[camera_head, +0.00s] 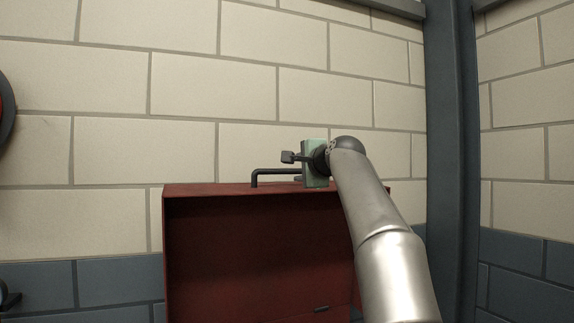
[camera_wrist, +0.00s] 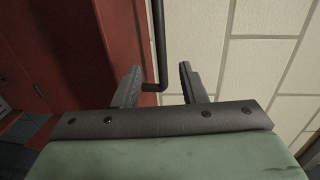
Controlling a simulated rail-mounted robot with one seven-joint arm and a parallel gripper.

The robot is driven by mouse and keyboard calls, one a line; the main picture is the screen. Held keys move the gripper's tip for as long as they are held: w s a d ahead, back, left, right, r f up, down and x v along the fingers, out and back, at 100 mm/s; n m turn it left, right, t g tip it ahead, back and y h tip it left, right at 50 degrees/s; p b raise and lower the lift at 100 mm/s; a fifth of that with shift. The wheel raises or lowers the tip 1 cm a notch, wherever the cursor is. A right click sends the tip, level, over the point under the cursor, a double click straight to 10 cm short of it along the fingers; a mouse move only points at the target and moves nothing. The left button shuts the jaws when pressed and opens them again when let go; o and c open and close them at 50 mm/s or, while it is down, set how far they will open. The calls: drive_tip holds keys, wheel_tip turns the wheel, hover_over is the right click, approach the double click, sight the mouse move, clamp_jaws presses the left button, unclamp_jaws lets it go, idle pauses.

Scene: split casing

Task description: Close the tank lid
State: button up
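The tank lid (camera_head: 262,250) is a dark red panel standing upright, swung open, in the head view. It also shows at the left of the wrist view (camera_wrist: 108,45). A black bar handle (camera_head: 275,171) stands out along its top edge. In the wrist view the handle (camera_wrist: 159,40) runs between my two fingers and bends left to the lid. My gripper (camera_head: 291,168) is at the right end of the handle. Its fingers (camera_wrist: 159,70) are open, with a gap on both sides of the bar. The tank body and the lid's lower edge are not clear in view.
A pale block wall (camera_head: 185,85) stands behind the lid, dark blue along its lower part. A dark blue post (camera_head: 452,150) stands to the right of my arm. A round dark and red object (camera_head: 5,108) is cut off at the left edge.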

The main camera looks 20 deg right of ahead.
sight(285, 171)
drive_tip(key=w+p, duration=0.1)
drive_tip(key=w, duration=0.1)
drive_tip(key=w+p, duration=0.1)
drive_tip(key=w, duration=0.2)
drive_tip(key=w+p, duration=0.2)
drive_tip(key=w, duration=0.1)
drive_tip(key=shift+w+d+f, duration=0.1)
drive_tip(key=shift+d+f, duration=0.05)
drive_tip(key=shift+f, duration=0.1)
drive_tip(key=shift+w+f+p, duration=0.3)
drive_tip(key=shift+w+p, duration=0.05)
drive_tip(key=shift+w, duration=0.3)
clamp_jaws()
